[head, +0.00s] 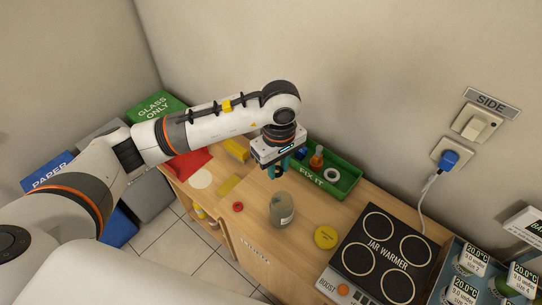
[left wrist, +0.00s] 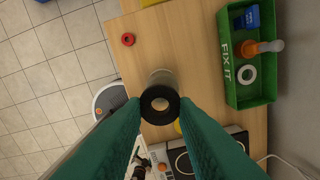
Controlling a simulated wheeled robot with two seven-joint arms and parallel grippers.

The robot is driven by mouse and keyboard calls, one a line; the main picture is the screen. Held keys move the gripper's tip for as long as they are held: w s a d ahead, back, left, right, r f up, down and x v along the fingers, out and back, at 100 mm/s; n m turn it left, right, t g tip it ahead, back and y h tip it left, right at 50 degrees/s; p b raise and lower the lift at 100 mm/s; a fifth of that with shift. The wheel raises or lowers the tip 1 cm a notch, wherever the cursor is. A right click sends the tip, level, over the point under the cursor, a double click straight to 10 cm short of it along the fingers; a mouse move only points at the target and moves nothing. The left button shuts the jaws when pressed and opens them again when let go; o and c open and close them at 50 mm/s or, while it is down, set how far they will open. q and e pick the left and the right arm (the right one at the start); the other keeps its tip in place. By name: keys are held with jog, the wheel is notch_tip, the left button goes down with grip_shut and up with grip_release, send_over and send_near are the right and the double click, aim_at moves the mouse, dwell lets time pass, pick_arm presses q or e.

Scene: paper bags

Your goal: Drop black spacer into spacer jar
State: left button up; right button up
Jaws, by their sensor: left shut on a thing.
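My left gripper (head: 277,172) points down above the wooden counter, just over a grey, see-through jar (head: 282,212). In the left wrist view, the gripper's green fingers (left wrist: 160,104) are shut on a black ring, the black spacer (left wrist: 160,118), gripping it from both sides. The jar (left wrist: 162,76) shows behind the spacer, which covers part of it. The spacer looks apart from the jar and above it; the exact gap cannot be told. My right gripper is not in view.
A green FIX IT tray (head: 347,193) holds a white ring (head: 331,175), an orange-topped item and a blue item. A red ring (head: 238,206) lies left of the jar, a yellow disc (head: 326,237) right of it. The JAR WARMER hob (head: 385,254) stands further right.

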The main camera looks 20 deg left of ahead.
pick_arm(q)
jog(key=f, duration=0.1)
jog(key=f+b, duration=0.1)
jog(key=f, duration=0.2)
jog(key=shift+s+d, duration=0.2)
jog(key=shift+s, duration=0.05)
jog(key=shift+w+a+f+b, duration=0.15)
jog(key=shift+f+b, duration=0.2)
jog(key=shift+f, duration=0.35)
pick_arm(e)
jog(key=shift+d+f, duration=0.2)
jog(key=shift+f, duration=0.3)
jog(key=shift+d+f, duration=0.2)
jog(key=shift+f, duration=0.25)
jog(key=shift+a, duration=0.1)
pick_arm(q)
jog(key=o, duration=1)
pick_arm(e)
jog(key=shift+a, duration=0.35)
pick_arm(q)
notch_tip(320, 180, up, 12)
jog(key=b, duration=0.3)
send_over(279, 173)
jog(key=shift+a, duration=0.1)
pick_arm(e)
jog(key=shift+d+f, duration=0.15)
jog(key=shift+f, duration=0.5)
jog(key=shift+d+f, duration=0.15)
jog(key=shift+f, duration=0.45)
